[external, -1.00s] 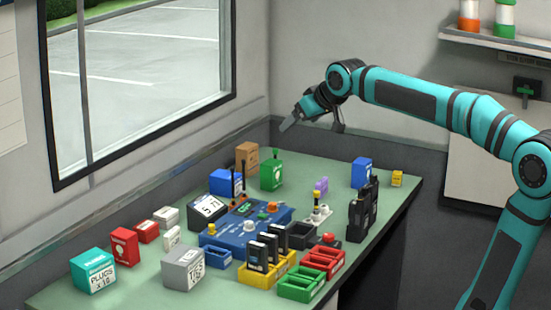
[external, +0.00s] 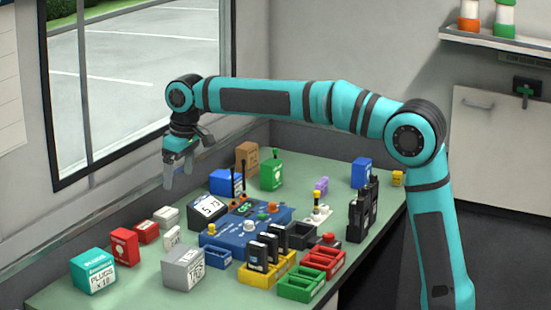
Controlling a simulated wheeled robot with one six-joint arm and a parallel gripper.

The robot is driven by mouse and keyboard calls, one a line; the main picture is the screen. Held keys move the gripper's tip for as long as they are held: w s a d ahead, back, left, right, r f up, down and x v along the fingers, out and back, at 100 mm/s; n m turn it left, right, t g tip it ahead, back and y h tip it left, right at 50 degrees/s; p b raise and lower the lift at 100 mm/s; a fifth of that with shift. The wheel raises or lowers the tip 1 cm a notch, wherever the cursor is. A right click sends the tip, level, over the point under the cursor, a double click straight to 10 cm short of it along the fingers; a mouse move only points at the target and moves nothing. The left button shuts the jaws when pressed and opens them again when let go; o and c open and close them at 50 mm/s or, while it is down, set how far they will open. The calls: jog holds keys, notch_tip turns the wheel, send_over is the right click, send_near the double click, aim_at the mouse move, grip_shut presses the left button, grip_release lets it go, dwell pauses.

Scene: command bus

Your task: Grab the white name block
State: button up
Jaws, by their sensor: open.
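Two small white blocks are on the left part of the green table. One white block (external: 166,216) lies flat farther back, and the other white block (external: 172,237) stands just in front of it. No name can be read on either, so I cannot tell which is the name block. My gripper (external: 177,182) points down with its jaws open and empty. In the picture it is above the white blocks, well clear of the tabletop.
A red block (external: 146,231) and a red box (external: 124,246) stand left of the white blocks. A grey box (external: 183,268) is in front, and a display box (external: 207,209) is to the right. A blue console (external: 246,232) fills the middle. The window wall is close behind.

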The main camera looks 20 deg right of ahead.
send_near(172, 231)
jog(key=f, duration=0.3)
jog(key=w+f, duration=0.1)
jog(key=f, duration=0.1)
jog(key=shift+a, duration=0.3)
jog(key=shift+a+f, duration=0.2)
jog(key=shift+f, duration=1.2)
jog(key=shift+a+f, duration=0.15)
jog(key=shift+f, duration=1.25)
jog(key=shift+c, duration=0.3)
jog(key=c, duration=1)
